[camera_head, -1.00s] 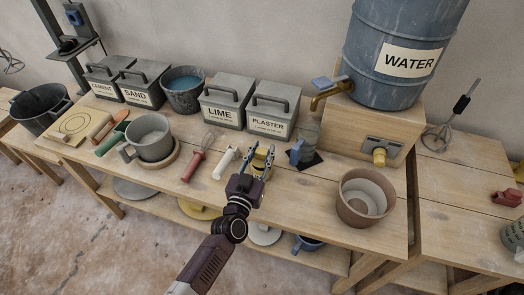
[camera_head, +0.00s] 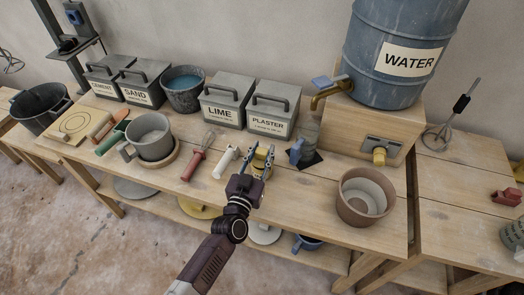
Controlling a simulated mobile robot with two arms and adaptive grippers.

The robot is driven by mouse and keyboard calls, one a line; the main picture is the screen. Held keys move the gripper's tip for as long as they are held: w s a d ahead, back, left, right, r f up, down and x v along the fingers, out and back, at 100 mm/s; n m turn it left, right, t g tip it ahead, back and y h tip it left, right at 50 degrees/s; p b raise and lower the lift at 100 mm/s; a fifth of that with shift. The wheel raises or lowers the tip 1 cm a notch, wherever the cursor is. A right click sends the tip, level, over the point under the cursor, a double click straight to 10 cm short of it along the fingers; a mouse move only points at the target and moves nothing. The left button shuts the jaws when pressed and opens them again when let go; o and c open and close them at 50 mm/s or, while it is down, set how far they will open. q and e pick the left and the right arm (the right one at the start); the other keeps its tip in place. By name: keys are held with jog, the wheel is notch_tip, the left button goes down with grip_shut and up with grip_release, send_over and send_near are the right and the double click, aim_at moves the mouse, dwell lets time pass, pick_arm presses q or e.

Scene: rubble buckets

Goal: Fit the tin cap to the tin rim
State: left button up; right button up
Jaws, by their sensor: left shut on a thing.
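My left gripper (camera_head: 257,166) is over the front middle of the workbench, its fingers pointing away from me. It is shut on a small yellow thing (camera_head: 263,158), mostly hidden between and behind the fingers. I cannot tell for sure whether this is the tin cap. I cannot make out the tin rim with certainty. My right gripper is not in view.
The lime box (camera_head: 221,112) and plaster box (camera_head: 268,119) stand behind. A white-handled tool (camera_head: 226,162) and red-handled whisk (camera_head: 194,165) lie to the left. A brown bucket (camera_head: 352,207) stands to the right. Bare wood lies between gripper and bucket.

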pick_arm(q)
jog(key=shift+f+b, duration=0.8)
jog(key=shift+f, duration=0.35)
jog(key=shift+s, duration=0.1)
jog(key=shift+f, duration=0.1)
jog(key=o, duration=1.2)
jog(key=shift+o, duration=0.2)
jog(key=v, duration=1.2)
jog(key=shift+d, duration=0.1)
